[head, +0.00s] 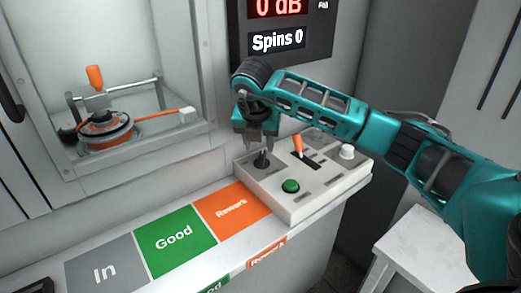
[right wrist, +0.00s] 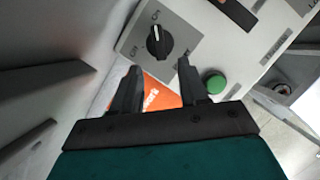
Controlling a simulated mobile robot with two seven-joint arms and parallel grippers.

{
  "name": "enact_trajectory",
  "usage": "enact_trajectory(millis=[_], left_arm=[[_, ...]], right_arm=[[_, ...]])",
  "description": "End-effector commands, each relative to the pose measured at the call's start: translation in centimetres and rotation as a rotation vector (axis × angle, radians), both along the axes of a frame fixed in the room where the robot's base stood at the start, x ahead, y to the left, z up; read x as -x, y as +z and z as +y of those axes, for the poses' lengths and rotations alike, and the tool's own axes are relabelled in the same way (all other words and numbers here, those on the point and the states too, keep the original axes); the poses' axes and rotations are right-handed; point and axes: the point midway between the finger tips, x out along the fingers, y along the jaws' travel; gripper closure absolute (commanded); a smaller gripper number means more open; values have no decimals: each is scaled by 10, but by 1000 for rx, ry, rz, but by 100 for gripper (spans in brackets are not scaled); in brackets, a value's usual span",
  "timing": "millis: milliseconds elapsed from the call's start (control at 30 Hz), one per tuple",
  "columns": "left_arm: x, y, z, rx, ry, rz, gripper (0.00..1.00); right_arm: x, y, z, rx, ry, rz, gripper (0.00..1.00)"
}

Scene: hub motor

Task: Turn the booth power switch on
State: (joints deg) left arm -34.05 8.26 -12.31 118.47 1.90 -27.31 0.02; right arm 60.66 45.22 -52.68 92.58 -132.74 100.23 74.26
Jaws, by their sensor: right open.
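The black rotary switch knob (head: 262,159) sits at the left end of the pale control box (head: 322,194). In the right wrist view the knob (right wrist: 159,43) stands on a grey square plate with small lettering around it, and a white mark shows on its top. My right gripper (head: 260,138) hangs pointing down just above the knob. In the right wrist view its two open fingers (right wrist: 160,80) are empty, with the knob ahead of the gap between them. I see no contact with the knob. My left gripper is out of view.
A windowed booth holds an orange-and-black motor (head: 105,130). A display (head: 281,30) hangs behind.

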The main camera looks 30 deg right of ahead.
Motion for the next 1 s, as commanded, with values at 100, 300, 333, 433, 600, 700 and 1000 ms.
enact_trajectory(millis=[100,300,333,433,600,700,1000], left_arm=[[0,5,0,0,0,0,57],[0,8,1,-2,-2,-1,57],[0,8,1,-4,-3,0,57],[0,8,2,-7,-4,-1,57],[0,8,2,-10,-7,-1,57],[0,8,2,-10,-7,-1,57],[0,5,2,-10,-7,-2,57]], right_arm=[[7,26,7,0,3,-4,56],[16,52,14,0,1,-1,56],[16,54,15,0,2,-2,56],[18,59,16,0,1,0,56],[19,60,17,0,1,1,56],[19,60,17,0,1,1,56],[14,41,12,-1,-1,5,56]])
